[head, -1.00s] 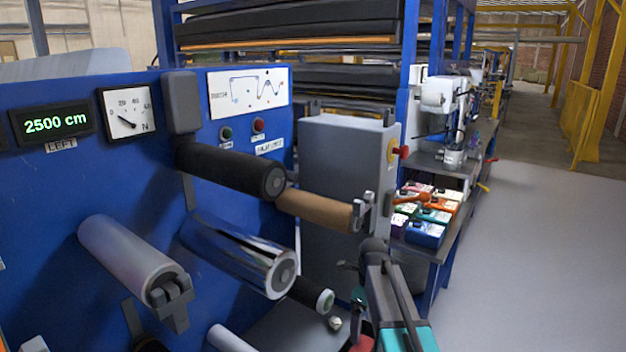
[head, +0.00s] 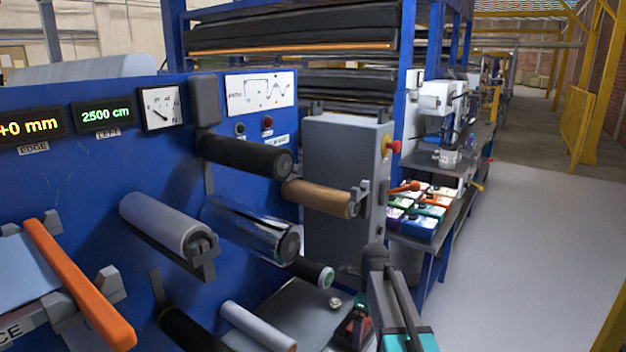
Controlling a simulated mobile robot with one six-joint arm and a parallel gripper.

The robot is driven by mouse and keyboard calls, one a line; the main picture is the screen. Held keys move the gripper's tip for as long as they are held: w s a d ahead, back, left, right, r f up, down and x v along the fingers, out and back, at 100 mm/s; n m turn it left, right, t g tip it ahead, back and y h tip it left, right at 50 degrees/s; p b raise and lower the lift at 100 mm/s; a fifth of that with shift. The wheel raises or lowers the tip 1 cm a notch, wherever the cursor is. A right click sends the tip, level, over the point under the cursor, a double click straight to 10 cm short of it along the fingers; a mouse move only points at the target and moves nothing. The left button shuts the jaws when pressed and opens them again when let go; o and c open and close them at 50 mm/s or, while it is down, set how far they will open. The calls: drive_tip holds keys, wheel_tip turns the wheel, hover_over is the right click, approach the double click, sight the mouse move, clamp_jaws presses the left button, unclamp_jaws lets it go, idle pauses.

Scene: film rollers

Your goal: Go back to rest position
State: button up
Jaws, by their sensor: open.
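My gripper (head: 354,287) shows small and dark just left of my arm's upper joint, low in the picture right of centre. It is partly hidden by my arm. Its jaws are apart, and I see nothing held between them. It is in front of the right end of the blue roller machine (head: 178,108), near a dark roller with a green-ringed end (head: 312,271). I cannot tell the exact gap to the roller.
A grey cabinet (head: 345,180) with a red knob stands behind my arm. A side table holds several coloured boxes (head: 420,222). Orange-edged bar (head: 75,280) is at lower left. Grey floor (head: 530,260) on the right is clear.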

drive_tip(key=s+f+n+g, duration=0.1)
drive_tip(key=s+f+g, duration=0.1)
drive_tip(key=s+f, duration=0.8)
drive_tip(key=s+f+g, duration=0.2)
drive_tip(key=s+f, duration=0.5)
drive_tip(key=f, duration=0.6)
drive_tip(key=s+f+n, duration=0.7)
drive_tip(key=s+n, duration=0.5)
drive_tip(key=s+f+n+g, duration=0.1)
drive_tip(key=s+f+n, duration=0.5)
drive_tip(key=s+n, duration=0.6)
drive_tip(key=shift+s+d+f, duration=0.25)
drive_tip(key=shift+s+f, duration=0.1)
drive_tip(key=shift+s, duration=0.25)
